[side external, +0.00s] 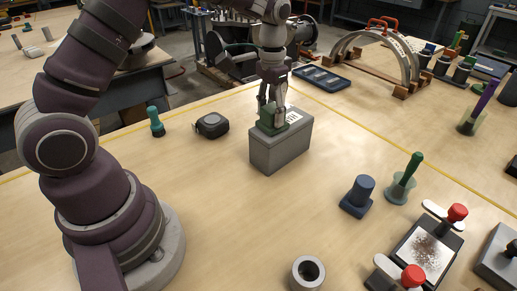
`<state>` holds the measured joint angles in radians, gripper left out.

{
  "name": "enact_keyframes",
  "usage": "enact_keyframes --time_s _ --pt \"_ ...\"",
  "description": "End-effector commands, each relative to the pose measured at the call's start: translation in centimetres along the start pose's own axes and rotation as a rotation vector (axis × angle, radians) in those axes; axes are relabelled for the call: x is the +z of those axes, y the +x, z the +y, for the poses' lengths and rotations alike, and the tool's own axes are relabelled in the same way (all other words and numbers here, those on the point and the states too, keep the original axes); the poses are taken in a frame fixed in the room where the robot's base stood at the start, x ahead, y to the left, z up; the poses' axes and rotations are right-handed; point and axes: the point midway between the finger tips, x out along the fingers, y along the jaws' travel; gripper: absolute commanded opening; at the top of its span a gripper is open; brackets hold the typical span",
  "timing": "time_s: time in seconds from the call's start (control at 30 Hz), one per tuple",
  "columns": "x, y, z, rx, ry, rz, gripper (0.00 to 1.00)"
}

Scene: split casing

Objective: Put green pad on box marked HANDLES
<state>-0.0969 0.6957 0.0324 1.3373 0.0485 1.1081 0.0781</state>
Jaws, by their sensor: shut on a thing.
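My gripper (270,112) points down over the grey box (280,153) near the back middle of the table. It is shut on the green pad (268,128), which is at the top of the box. I cannot tell whether the pad touches the box top or is just above it. A white label with dark marks (294,117) shows on the box top, to the right of the pad. Its lettering is too small to read. The pad and fingers hide part of the box top.
A black tape measure (212,125) and a teal-topped peg (155,122) stand left of the box. A blue cylinder on a base (360,194) and a green-handled tool in a holder (404,180) stand to the right. A blue tray (322,79) lies behind.

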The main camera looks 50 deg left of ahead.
Motion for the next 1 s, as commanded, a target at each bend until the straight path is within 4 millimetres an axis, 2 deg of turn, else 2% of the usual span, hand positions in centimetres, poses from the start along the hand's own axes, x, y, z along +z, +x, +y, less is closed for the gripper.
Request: enact_keyframes --time_s 0.07,0.1,0.27,0.57,0.67,0.77,0.9,1.0 --pt "0.0 0.3 0.0 0.0 0.0 0.0 0.05" --pt "0.0 0.2 0.0 0.0 0.0 0.0 0.48" --pt "0.0 0.2 0.0 0.0 0.0 0.0 0.69" --pt "0.0 0.1 0.0 0.0 0.0 0.001 0.69" --pt "-0.1 -0.8 0.0 0.0 0.0 0.004 0.69" --pt "-0.1 -2.9 0.0 -0.001 0.0 0.007 0.69" --pt "-0.1 -7.2 0.0 -0.001 0.0 0.01 0.69" --pt "-0.1 -9.6 0.0 -0.001 0.0 0.008 0.69"
